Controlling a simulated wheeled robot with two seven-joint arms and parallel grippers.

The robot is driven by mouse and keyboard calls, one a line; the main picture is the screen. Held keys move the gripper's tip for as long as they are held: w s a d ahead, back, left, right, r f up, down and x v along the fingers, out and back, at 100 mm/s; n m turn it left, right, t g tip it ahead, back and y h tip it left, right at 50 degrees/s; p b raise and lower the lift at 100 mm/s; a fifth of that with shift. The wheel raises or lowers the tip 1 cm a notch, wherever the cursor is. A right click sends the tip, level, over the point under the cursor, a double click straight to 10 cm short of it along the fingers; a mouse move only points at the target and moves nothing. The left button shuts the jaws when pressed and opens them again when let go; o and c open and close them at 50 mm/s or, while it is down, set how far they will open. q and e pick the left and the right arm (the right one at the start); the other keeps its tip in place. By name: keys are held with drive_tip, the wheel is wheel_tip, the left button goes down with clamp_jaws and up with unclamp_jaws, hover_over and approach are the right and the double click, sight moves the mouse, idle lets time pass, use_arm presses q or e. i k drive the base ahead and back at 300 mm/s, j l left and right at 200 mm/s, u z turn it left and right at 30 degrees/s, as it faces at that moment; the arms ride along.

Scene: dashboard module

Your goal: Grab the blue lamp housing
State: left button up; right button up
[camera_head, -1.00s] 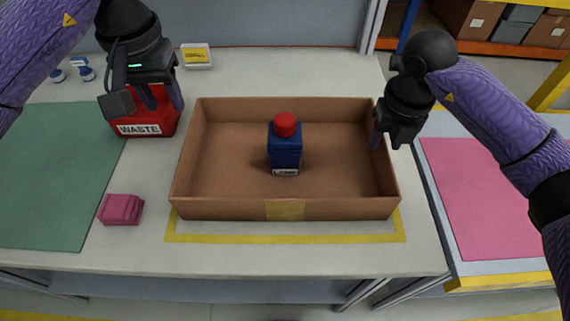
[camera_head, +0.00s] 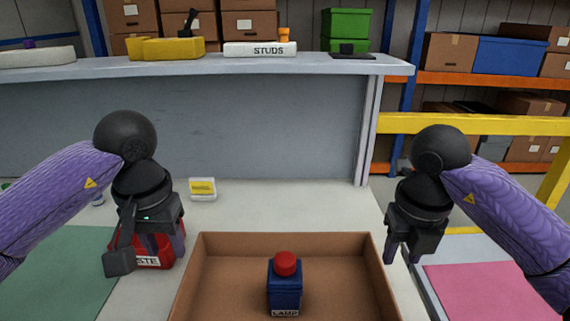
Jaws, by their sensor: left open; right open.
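The blue lamp housing (camera_head: 285,287) with a red round top stands upright inside an open cardboard box (camera_head: 340,240). A label shows at the bottom of its front. My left gripper (camera_head: 160,250) is open and points down in front of the red waste bin (camera_head: 158,262), left of the box, partly hiding the bin. My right gripper (camera_head: 402,255) is open and points down just right of the box's right wall. Both grippers are apart from the housing. The front of the box is out of the picture.
A small white container with a yellow label (camera_head: 203,188) stands behind the box. A green mat (camera_head: 70,270) lies at left, a pink mat (camera_head: 475,290) at right. A raised shelf (camera_head: 230,66) with a STUDS bin (camera_head: 260,48) crosses the back.

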sight(284, 294)
drive_tip(key=k, duration=0.95)
